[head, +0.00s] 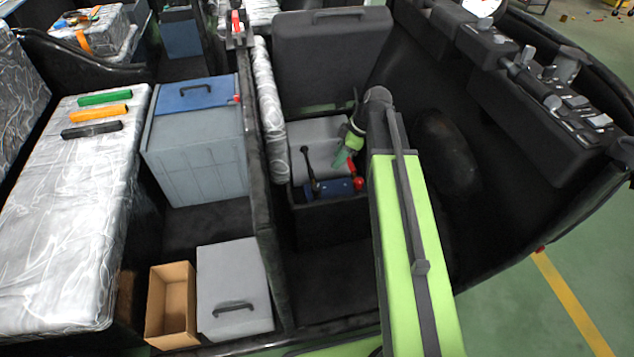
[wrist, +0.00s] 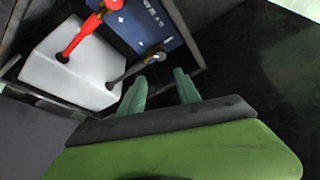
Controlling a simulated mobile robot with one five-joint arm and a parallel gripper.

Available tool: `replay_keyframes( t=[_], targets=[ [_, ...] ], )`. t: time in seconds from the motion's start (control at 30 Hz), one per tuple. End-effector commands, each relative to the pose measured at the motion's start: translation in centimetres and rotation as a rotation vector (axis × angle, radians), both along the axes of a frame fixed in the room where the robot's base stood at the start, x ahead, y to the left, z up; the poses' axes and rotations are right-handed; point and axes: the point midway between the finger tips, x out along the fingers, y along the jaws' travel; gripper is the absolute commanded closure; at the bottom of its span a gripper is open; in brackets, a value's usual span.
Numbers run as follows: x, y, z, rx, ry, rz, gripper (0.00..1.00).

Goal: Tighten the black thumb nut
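My gripper (head: 341,160) hangs over an open dark bin, pointing down and left in the head view. In the wrist view its two teal fingers (wrist: 160,88) are apart with nothing between them. Below lies a blue panel (head: 322,188) with white markings, beside a pale block (wrist: 68,67). I cannot tell for certain which piece is the black thumb nut.
A dark partition (head: 262,190) runs left of the bin. A grey-blue chest (head: 195,150), a grey lidded box (head: 233,290) and an open cardboard box (head: 170,308) stand beyond it. A dark panel with a handle (head: 330,60) rises behind; dark floor lies in front.

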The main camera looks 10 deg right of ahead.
Motion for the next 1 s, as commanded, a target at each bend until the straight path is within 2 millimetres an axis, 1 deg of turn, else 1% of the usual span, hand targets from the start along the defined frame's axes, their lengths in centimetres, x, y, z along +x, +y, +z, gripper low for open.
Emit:
replay_keyframes(
  t=[0.07, 0.17, 0.3, 0.7, 0.83, 1.0],
  targets=[
    [0.1, 0.1, -0.6, 0.000, 0.000, 0.000, 0.61],
    [0.2, 0.6, -2.2, 0.000, 0.000, 0.001, 0.61],
    [0.7, 1.6, -5.3, 0.000, 0.000, 0.001, 0.61],
    [2.0, 4.7, -13.3, -0.001, 0.000, 0.001, 0.61],
    [2.3, 5.5, -15.1, -0.001, 0.000, 0.000, 0.61],
    [2.5, 6.1, -16.1, 0.000, 0.000, 0.000, 0.61]
  ],
)
